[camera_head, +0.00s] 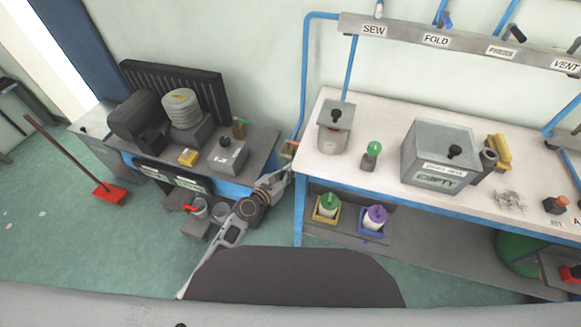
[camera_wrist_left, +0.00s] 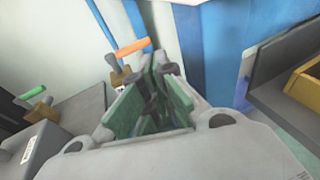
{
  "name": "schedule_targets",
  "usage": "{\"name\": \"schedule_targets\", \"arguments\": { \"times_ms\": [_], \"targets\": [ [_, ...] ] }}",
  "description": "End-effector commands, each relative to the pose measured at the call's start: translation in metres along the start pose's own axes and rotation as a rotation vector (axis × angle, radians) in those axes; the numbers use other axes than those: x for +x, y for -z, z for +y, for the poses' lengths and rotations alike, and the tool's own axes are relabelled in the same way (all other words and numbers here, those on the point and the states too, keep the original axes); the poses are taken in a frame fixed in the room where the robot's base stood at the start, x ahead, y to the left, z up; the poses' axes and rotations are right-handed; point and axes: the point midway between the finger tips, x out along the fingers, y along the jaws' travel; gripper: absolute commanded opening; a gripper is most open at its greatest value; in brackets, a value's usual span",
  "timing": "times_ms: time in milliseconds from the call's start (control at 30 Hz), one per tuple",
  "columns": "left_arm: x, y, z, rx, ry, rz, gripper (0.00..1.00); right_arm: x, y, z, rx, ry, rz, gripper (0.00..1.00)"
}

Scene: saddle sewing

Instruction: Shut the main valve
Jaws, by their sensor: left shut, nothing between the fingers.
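A brass valve with an orange lever (camera_wrist_left: 133,47) is in the left wrist view, low on the blue pipe beside the bench leg. In the head view the valve (camera_head: 290,148) is small, at the left end of the white bench. No readable label confirms it as the main valve. My left gripper (camera_wrist_left: 160,75) is shut and empty, its green-padded fingers pointing toward the valve. The fingertips appear just right of and below the lever; contact cannot be told. In the head view the left gripper (camera_head: 286,172) is beside the bench's left edge. My right gripper is not in view.
The white bench (camera_head: 385,182) carries several items. A rail (camera_head: 400,35) with labelled SEW, FOLD, PRESS and VENT valves runs above it. A low grey table (camera_head: 262,140) stands left. A green-handled brass fitting (camera_wrist_left: 38,104) is left of the orange lever. The blue bench leg (camera_wrist_left: 228,60) is close right.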

Motion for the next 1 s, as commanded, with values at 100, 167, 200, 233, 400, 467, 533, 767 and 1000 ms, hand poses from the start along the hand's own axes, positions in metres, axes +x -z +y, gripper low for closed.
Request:
{"name": "schedule_targets", "arguments": {
  "times_ms": [100, 167, 200, 233, 400, 467, 533, 767, 1000],
  "targets": [
    [-0.009, 0.000, -0.003, -0.001, 0.000, 0.001, 0.00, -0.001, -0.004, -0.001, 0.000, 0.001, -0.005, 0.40],
    [-0.013, 0.000, -0.004, -0.001, 0.001, 0.001, 0.00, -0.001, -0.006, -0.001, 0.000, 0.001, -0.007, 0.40],
    [-0.015, 0.000, -0.005, -0.001, 0.000, 0.000, 0.00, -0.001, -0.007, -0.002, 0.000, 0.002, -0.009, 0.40],
    [-0.016, 0.000, -0.005, -0.001, 0.000, 0.000, 0.00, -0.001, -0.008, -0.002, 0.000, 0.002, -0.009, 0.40],
    [-0.020, 0.000, -0.006, -0.001, 0.000, 0.000, 0.00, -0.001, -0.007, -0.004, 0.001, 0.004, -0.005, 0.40],
    [-0.020, 0.000, -0.006, -0.001, 0.000, 0.000, 0.00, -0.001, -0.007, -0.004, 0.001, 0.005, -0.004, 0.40],
    [-0.020, 0.000, -0.006, -0.001, 0.000, 0.000, 0.00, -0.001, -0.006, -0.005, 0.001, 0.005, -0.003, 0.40],
    [-0.020, 0.000, -0.006, -0.001, 0.000, 0.000, 0.00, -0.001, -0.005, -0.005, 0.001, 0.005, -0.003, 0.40],
    [-0.020, 0.001, -0.006, 0.002, 0.000, 0.002, 0.00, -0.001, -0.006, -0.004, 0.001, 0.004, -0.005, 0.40]
  ]
}}
